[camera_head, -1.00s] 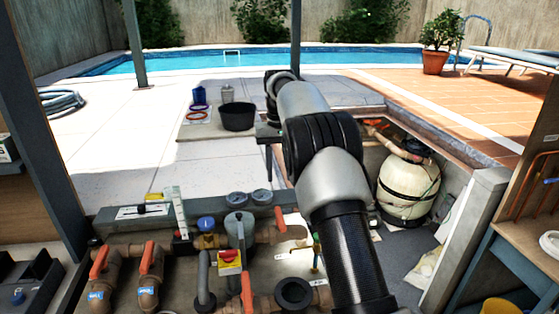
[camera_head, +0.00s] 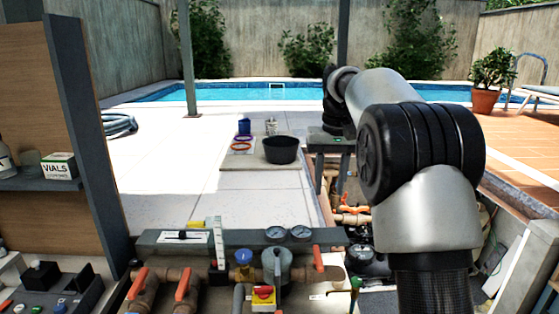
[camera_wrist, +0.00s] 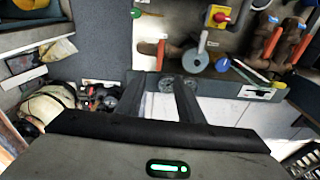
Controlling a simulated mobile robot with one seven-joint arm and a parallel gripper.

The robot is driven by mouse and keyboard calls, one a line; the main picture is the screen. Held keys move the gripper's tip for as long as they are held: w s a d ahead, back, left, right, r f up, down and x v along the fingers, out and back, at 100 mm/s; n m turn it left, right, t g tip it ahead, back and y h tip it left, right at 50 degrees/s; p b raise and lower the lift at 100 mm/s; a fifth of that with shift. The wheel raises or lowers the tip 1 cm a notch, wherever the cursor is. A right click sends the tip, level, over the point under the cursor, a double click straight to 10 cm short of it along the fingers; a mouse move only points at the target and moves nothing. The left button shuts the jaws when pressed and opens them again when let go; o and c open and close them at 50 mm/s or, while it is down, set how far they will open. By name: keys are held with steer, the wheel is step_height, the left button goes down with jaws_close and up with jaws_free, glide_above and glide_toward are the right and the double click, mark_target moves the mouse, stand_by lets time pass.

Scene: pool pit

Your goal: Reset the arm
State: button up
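My arm (camera_head: 420,190) rises from the lower right of the head view and reaches forward over the pit, its far end in front of the pool. My gripper's fingers do not show clearly there. In the wrist view my gripper (camera_wrist: 158,88) is open, with two dark fingers apart and nothing held between them. The pressure gauges (camera_wrist: 166,85) show beyond the gap between the fingers.
Pipes with orange-handled valves (camera_head: 183,284) and two gauges (camera_head: 276,233) fill the lower middle. A shelf with a vials box (camera_head: 60,166) is at left. Open paving lies between.

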steer(key=s+r+t, duration=0.1)
steer(key=s+r, duration=0.2)
steer(key=s, duration=0.6)
steer(key=s+r+t, duration=0.1)
steer(key=s+r, duration=0.2)
steer(key=s, duration=0.6)
steer(key=s+f+t, duration=0.1)
steer(key=s+f, duration=0.3)
steer(key=s, duration=0.4)
steer(key=s+f+t, duration=0.1)
steer(key=s+f, duration=0.3)
steer(key=s, duration=0.4)
steer(key=shift+s+a+f, duration=0.25)
steer(key=shift+a+f, duration=0.1)
steer(key=shift+a, duration=0.1)
